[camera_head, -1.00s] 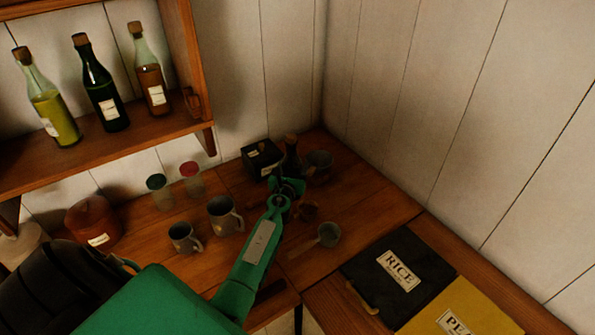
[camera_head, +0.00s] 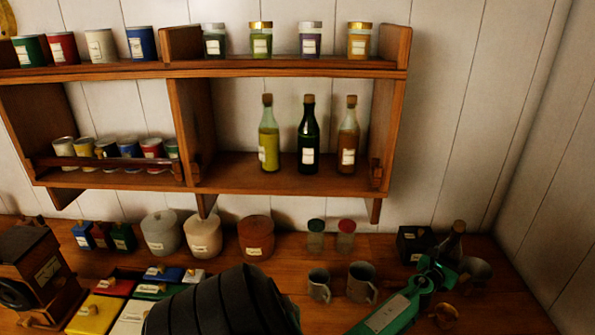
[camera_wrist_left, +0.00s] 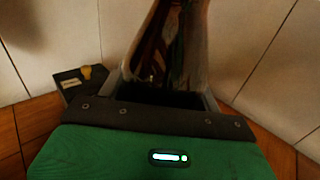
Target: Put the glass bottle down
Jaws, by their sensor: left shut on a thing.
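The glass bottle (camera_head: 453,240) is dark with a cork on top. It is in the back right corner of the wooden counter, upright or nearly so. My left gripper (camera_head: 438,270) is shut on it, reaching in from the front. In the left wrist view the bottle (camera_wrist_left: 178,45) rises blurred and glossy from between the jaws. My green gripper body hides its lower part, so I cannot tell whether its base touches the counter. My right gripper is not in view.
A black box (camera_head: 415,243) stands just left of the bottle, and a grey mug (camera_head: 474,270) just right. Two metal mugs (camera_head: 361,283) (camera_head: 319,285) and two lidded jars (camera_head: 345,236) (camera_head: 316,236) stand further left. A shelf (camera_head: 270,178) above holds three corked bottles.

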